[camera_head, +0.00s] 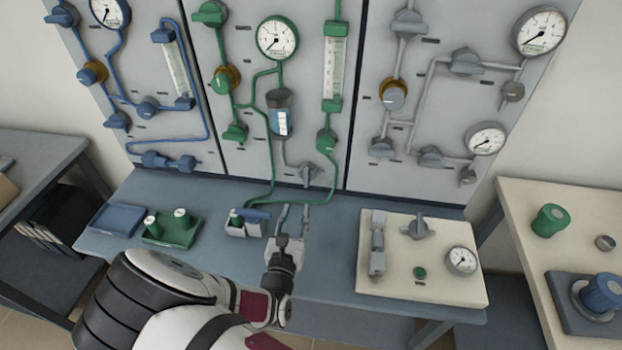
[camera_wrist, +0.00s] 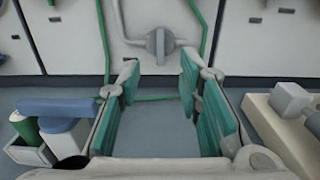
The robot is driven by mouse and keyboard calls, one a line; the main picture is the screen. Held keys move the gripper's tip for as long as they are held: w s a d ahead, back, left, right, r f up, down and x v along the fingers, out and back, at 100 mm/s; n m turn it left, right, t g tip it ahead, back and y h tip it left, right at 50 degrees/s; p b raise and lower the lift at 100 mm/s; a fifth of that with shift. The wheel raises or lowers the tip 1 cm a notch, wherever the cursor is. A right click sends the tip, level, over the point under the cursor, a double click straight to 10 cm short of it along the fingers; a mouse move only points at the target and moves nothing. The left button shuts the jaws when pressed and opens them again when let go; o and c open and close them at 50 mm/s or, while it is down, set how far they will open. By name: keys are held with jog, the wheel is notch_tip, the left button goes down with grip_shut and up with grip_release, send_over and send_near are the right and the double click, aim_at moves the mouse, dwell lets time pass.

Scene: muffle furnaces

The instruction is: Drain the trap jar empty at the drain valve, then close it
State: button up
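The trap jar (camera_head: 280,118) is a clear cylinder with a dark top on the middle panel, below the round green gauge. It shows a pale blue and white lower part; I cannot tell how much is liquid. A grey pipe runs down from it to a grey valve knob (camera_head: 308,174) low on that panel, which looks like the drain valve. In the wrist view this knob (camera_wrist: 160,45) appears ahead, beyond the gap between my fingers. My gripper (camera_head: 293,210) is open and empty over the bench, its teal finger pads wide apart (camera_wrist: 157,90), clear of the knob.
Green tubes (camera_head: 270,195) droop from the panel to the bench. A small holder with bottles (camera_head: 245,229) stands left of my gripper. A cream board (camera_head: 440,288) with fittings lies on the right. Blue (camera_head: 117,220) and green (camera_head: 178,238) trays lie on the left.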

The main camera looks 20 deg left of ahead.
aim_at(306, 176)
jog(key=b+x, duration=0.5)
jog(key=x, duration=0.8)
jog(key=shift+d, duration=0.1)
grip_shut()
